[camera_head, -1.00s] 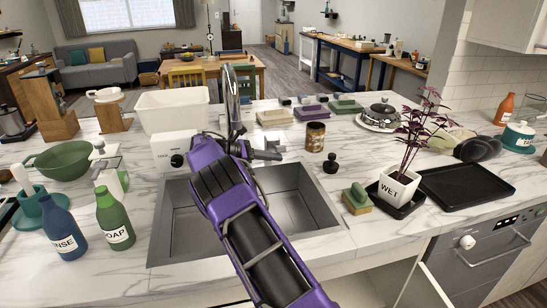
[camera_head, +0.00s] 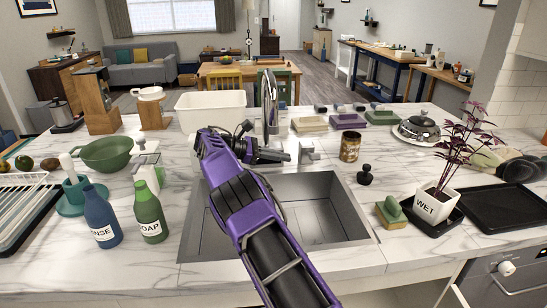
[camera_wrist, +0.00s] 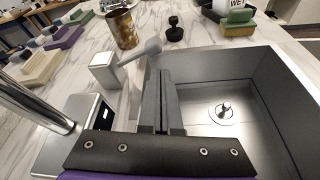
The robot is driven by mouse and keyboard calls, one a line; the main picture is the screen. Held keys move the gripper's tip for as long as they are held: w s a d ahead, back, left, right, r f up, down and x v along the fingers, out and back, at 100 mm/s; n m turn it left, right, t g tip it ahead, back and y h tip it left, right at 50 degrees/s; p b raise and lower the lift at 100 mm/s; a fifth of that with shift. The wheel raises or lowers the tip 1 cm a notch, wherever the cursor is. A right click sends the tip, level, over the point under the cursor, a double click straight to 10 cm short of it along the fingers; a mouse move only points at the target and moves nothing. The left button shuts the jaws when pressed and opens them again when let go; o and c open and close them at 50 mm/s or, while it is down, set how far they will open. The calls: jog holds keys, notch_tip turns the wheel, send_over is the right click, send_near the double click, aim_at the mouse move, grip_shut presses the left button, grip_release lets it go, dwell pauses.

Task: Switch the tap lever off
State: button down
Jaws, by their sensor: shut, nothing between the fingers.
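The chrome tap (camera_head: 270,103) stands behind the sink; its shiny metal column (camera_wrist: 35,105) crosses the left of the wrist view. The tap lever (camera_wrist: 140,51) is a pale grey handle sloping up and rightward from a square grey block (camera_wrist: 105,70). The block also shows in the head view (camera_head: 307,151), right of the tap. My gripper (camera_wrist: 161,78) is shut and empty, its fingertips close to the handle on its near side. I cannot tell whether they touch. In the head view my gripper (camera_head: 286,156) points right, just left of the block.
The steel sink (camera_head: 345,228) lies below and right of my gripper. A brown patterned can (camera_head: 350,146) and a dark stopper-like object (camera_head: 365,175) stand to the right of the lever. A white basin (camera_head: 210,105) is behind my arm. Soap bottles (camera_head: 149,213) stand left of the sink.

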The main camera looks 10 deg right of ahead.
jog(key=shift+f+v, duration=0.15)
jog(key=shift+v, duration=0.65)
jog(key=shift+f+v, duration=0.1)
jog(key=shift+v, duration=0.65)
jog(key=shift+s+a, duration=0.1)
